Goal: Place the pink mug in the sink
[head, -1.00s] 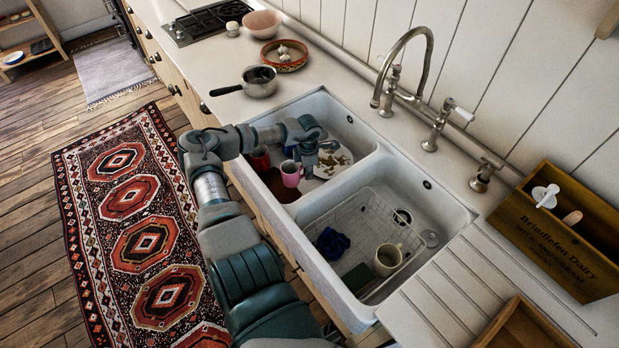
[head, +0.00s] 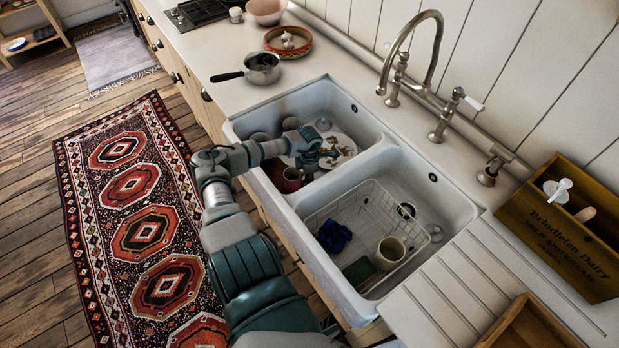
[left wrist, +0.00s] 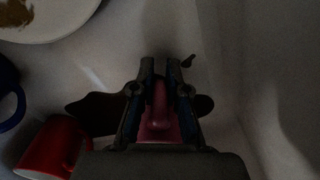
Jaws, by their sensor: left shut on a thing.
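The sink (head: 295,207) has two basins. My left gripper (head: 304,163) reaches down into the left basin, its fingertips hard to make out in the head view. In the left wrist view, the gripper (left wrist: 167,85) is shut on the pink mug (left wrist: 159,127), with pink showing between and below its fingers. In the head view the pink mug (head: 291,181) looks dark and shaded beside the gripper, inside the left basin. Whether it touches the basin floor I cannot tell. My right gripper is not in view.
A red mug (left wrist: 52,147), a blue mug (left wrist: 8,95) and a soiled plate (left wrist: 45,12) are close by in the left basin. The faucet (head: 437,50) stands behind.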

